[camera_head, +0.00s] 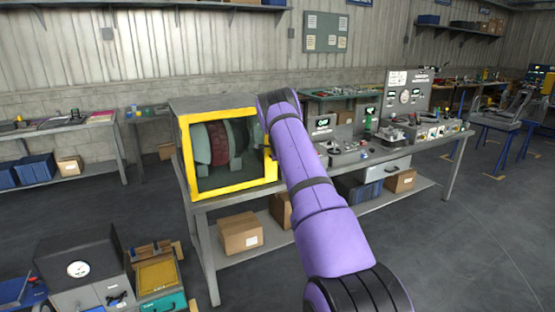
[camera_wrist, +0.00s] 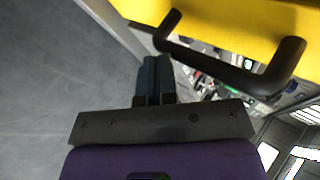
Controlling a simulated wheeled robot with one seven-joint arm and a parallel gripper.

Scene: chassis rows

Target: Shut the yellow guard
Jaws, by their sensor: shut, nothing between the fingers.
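The yellow guard (camera_head: 186,158) is a yellow frame with a clear window on the front of a grey machine housing (camera_head: 205,103) on the bench. It lies across the housing's front; I cannot tell whether a small gap is left. In the wrist view the guard's yellow face (camera_wrist: 225,22) fills the top, with its black bar handle (camera_wrist: 225,70) standing out from it. My gripper (camera_wrist: 155,62) is shut and empty, its fingertips close beside the handle's left end. I cannot tell whether they touch.
The long bench (camera_head: 205,205) carries tools and test panels to the right of the housing. Cardboard boxes (camera_head: 240,232) sit on its lower shelf. A black case and a teal box (camera_head: 165,303) stand at the front left.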

